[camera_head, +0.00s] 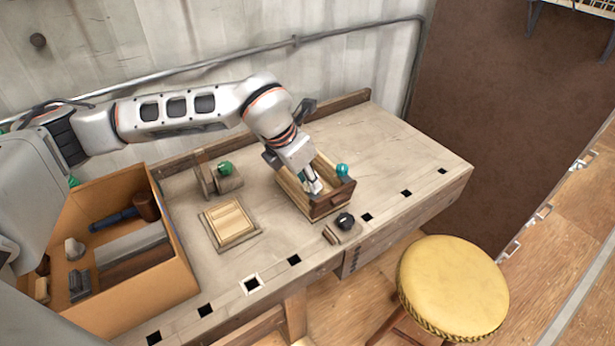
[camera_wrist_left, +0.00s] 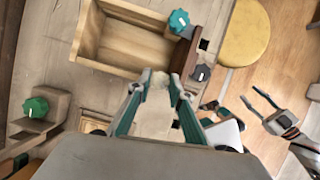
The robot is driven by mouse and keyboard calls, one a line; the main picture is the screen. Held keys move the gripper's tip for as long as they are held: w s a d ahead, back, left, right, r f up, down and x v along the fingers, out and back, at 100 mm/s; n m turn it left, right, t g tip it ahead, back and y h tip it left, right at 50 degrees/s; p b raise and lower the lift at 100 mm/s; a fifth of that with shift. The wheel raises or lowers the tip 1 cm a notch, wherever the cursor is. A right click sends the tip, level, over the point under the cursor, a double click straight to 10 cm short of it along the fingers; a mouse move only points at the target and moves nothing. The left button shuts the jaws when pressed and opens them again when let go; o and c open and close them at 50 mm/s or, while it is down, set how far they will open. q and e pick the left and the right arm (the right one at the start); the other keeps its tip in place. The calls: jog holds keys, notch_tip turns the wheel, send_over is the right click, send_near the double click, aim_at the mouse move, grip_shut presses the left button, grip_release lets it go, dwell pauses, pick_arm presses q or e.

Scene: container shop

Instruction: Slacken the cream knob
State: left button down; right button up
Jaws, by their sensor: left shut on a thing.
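My left gripper (camera_head: 314,188) points down at the open wooden box (camera_head: 325,208) on the workbench. In the left wrist view its teal-and-grey fingers (camera_wrist_left: 156,88) are shut on a pale cream piece, which looks like the cream knob (camera_wrist_left: 156,104). The fingers hide much of it, and I cannot tell what it is fixed to.
A teal knob (camera_head: 342,170) is at the box's right end. A black knob (camera_head: 345,220) sits on a small block in front, and a green knob (camera_head: 225,168) on a block behind left. An orange carton (camera_head: 180,270) with tools stands left. The bench's right side is clear.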

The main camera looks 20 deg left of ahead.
pick_arm(q)
jog(key=shift+n+y, duration=0.4)
jog(key=shift+n, duration=0.6)
jog(key=shift+s, duration=0.1)
jog(key=c, duration=1.8)
grip_release()
jog(key=shift+r, duration=0.1)
jog(key=v, duration=1.1)
jog(key=shift+s+r, duration=0.3)
